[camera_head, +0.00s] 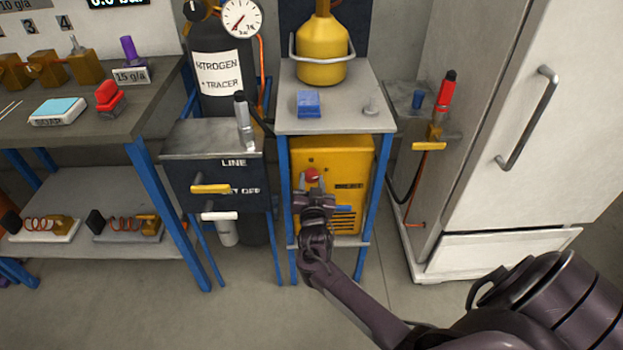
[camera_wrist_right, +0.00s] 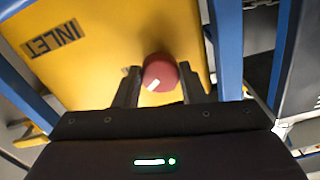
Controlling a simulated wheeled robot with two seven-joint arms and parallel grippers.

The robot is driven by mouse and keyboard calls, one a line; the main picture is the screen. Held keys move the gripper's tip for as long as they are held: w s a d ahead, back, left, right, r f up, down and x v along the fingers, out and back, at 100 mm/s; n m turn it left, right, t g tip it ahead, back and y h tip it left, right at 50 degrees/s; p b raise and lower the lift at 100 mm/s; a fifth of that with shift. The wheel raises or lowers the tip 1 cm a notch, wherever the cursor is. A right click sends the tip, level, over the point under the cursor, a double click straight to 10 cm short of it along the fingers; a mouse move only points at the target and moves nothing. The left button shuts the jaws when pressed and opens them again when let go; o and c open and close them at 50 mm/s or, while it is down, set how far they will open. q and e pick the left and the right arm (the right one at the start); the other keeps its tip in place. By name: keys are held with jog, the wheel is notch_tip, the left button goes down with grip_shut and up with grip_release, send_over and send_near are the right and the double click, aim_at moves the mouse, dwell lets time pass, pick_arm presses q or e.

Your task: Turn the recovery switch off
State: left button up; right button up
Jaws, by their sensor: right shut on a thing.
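The yellow recovery unit (camera_head: 350,160) stands on the lower shelf of the middle stand. On its front is a round red knob (camera_head: 312,174), the recovery switch. The right wrist view shows the knob (camera_wrist_right: 160,74) with a white mark on its lower left edge. My right gripper (camera_head: 313,188) is at the unit's front, its two fingers on either side of the knob, shut on it. In the wrist view the fingertips (camera_wrist_right: 160,85) flank the knob, and a label "INLET" (camera_wrist_right: 53,37) shows on the yellow panel. My left gripper is not in view.
Blue legs (camera_head: 283,200) of the stand flank the unit. A yellow cylinder (camera_head: 321,50) and a blue block (camera_head: 308,103) stand on top. A grey box (camera_head: 215,140) with a yellow handle is to the left, a white fridge (camera_head: 530,120) to the right.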

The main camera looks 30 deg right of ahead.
jog(key=n+p, duration=0.2)
jog(key=n, duration=0.5)
jog(key=shift+p, duration=0.4)
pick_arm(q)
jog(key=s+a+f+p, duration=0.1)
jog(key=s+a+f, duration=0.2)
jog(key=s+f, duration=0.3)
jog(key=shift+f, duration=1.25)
pick_arm(e)
jog(key=shift+n, duration=2.3)
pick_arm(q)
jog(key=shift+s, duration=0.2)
pick_arm(e)
jog(key=o, duration=1)
jog(key=shift+s, duration=0.1)
